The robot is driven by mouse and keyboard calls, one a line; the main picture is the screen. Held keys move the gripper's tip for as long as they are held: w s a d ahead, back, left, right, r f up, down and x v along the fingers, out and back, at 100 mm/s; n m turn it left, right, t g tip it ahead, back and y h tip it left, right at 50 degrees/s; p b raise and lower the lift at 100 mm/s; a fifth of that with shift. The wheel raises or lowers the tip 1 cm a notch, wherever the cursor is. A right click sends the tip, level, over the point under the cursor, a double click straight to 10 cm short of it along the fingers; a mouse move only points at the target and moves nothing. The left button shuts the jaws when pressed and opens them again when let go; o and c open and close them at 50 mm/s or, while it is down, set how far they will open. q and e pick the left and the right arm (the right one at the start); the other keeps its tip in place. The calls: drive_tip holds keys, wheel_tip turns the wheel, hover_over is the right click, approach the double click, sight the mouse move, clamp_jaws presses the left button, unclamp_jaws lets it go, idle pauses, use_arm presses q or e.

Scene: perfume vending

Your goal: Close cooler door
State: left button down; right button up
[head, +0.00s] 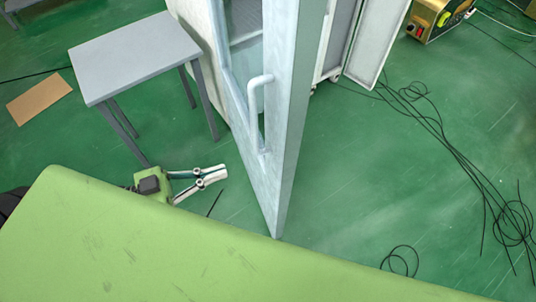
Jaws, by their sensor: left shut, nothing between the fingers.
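The cooler door (284,130) stands open and swung out toward me, a pale blue-white frame with a glass pane seen at a steep angle. Its white handle (255,95) is on the left face. Part of the cooler body (205,40) shows behind the door at the top; the door hides much of it. My left gripper (221,175) is shut and empty, low and to the left of the door, apart from it. My right gripper does not show.
A grey table (135,52) stands at the left, with a brown cardboard piece (39,98) on the green floor beside it. Loose black cables (440,135) lie on the floor at right. A yellow machine (437,18) is at the top right. Floor right of the door is otherwise open.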

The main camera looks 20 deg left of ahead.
use_arm(q)
drive_tip(key=p, duration=0.1)
approach(277, 153)
drive_tip(key=x, duration=0.3)
drive_tip(key=r+x, duration=0.1)
drive_tip(key=x, duration=0.1)
drive_tip(key=shift+d, duration=0.25)
drive_tip(key=shift+w+d+f, duration=0.2)
drive_tip(key=shift+w+d, duration=0.3)
drive_tip(key=shift+d, duration=0.2)
drive_tip(key=shift+w, duration=0.1)
